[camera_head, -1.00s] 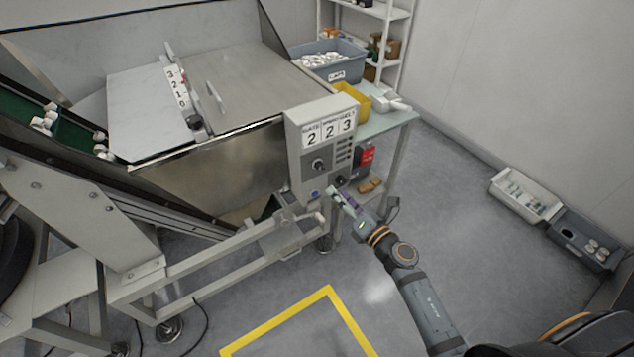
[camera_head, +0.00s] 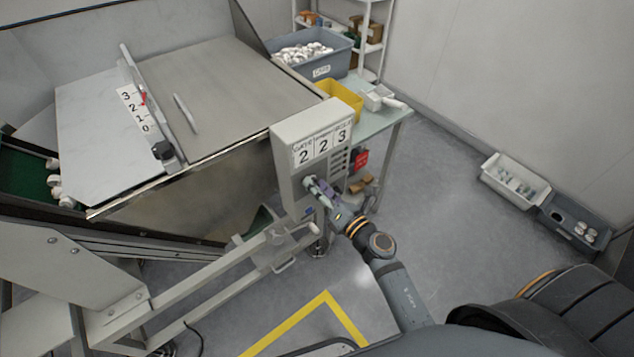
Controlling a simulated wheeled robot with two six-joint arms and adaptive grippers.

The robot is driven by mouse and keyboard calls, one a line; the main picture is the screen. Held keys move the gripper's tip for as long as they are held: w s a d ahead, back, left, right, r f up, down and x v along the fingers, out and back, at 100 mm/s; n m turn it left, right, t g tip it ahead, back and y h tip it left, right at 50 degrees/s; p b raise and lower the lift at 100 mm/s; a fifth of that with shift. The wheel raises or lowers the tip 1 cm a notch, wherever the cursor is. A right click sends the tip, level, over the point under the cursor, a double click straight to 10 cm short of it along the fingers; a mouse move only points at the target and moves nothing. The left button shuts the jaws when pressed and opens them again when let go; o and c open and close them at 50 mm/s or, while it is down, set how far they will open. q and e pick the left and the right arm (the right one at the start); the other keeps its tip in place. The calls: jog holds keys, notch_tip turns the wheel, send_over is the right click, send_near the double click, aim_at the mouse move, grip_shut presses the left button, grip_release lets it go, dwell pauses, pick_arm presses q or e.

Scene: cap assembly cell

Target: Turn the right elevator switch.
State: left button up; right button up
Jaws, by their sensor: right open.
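The fingers overlap the place of the left, upper knob. They hide most of that knob, and I cannot tell whether they touch it. The lower right knob is hidden behind the gripper. My left gripper is out of view.
A yellow bin (camera_head: 341,94) and a grey tub of white caps (camera_head: 312,60) stand behind the box. A metal frame rail (camera_head: 200,286) runs at its lower left. Two trays (camera_head: 515,181) lie on the floor at right. The floor between is clear.

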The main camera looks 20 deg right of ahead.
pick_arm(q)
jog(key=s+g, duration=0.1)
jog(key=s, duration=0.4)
pick_arm(e)
jog(key=shift+a+f, duration=0.1)
jog(key=c, duration=0.6)
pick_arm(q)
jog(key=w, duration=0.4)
pick_arm(e)
grip_shut()
pick_arm(q)
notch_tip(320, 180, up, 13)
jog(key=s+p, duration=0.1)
jog(key=p, duration=1.2)
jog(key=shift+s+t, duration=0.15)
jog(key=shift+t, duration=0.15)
pick_arm(e)
jog(key=shift+s+f+m, duration=0.1)
jog(key=shift+m, duration=4.35)
jog(key=shift+s+f+m, duration=0.1)
jog(key=shift+m, duration=4.35)
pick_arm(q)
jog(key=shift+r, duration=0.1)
